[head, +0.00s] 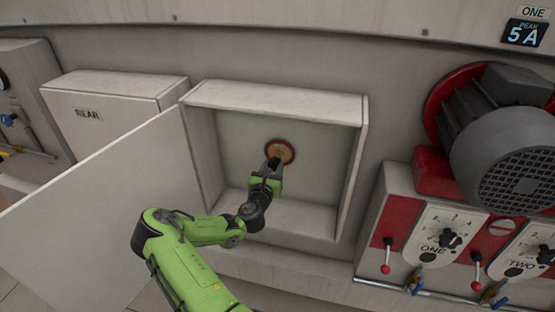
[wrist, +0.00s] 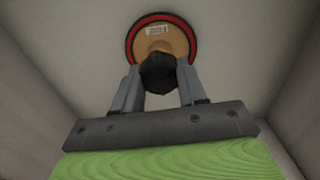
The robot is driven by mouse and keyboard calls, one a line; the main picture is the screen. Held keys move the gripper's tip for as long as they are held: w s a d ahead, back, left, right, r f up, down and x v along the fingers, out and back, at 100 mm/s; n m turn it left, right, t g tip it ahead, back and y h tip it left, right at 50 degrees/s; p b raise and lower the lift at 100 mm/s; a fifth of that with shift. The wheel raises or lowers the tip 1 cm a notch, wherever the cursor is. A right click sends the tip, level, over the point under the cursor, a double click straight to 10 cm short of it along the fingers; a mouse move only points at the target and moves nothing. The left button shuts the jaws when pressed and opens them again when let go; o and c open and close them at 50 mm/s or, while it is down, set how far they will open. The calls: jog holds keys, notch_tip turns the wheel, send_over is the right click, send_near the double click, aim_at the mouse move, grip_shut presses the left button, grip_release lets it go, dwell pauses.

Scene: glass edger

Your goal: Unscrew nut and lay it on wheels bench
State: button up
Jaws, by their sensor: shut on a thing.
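The nut (wrist: 158,72) is a dark, faceted piece at the centre of a round tan wheel (wrist: 178,40) with a red rim and a small label. The wheel (head: 281,151) sits on the back wall of an open box in the head view. My gripper (wrist: 158,78) is inside the box, with its two grey fingers shut on the nut from both sides. In the head view my gripper (head: 273,163) covers the nut and the lower part of the wheel. The wheels bench cannot be made out in either view.
The open box (head: 359,150) has walls close around my gripper. Its door (head: 110,215) stands open to the left. A grey motor (head: 500,140) and a control panel (head: 440,240) with levers and dials are at the right. A cabinet marked REAR (head: 110,120) is at the left.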

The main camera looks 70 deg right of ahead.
jog(key=shift+a, duration=0.25)
jog(key=shift+s+a+b, duration=0.15)
jog(key=shift+a+b, duration=0.2)
jog(key=shift+a, duration=0.5)
jog(key=shift+s+a+b, duration=0.15)
jog(key=shift+a+b, duration=0.2)
jog(key=shift+a, duration=0.45)
jog(key=shift+a+f+b, duration=0.15)
jog(key=shift+a+b, duration=0.2)
jog(key=shift+a, duration=0.1)
send_near(273, 168)
jog(key=a, duration=0.4)
jog(key=shift+s+b, duration=0.35)
jog(key=shift+b, duration=0.1)
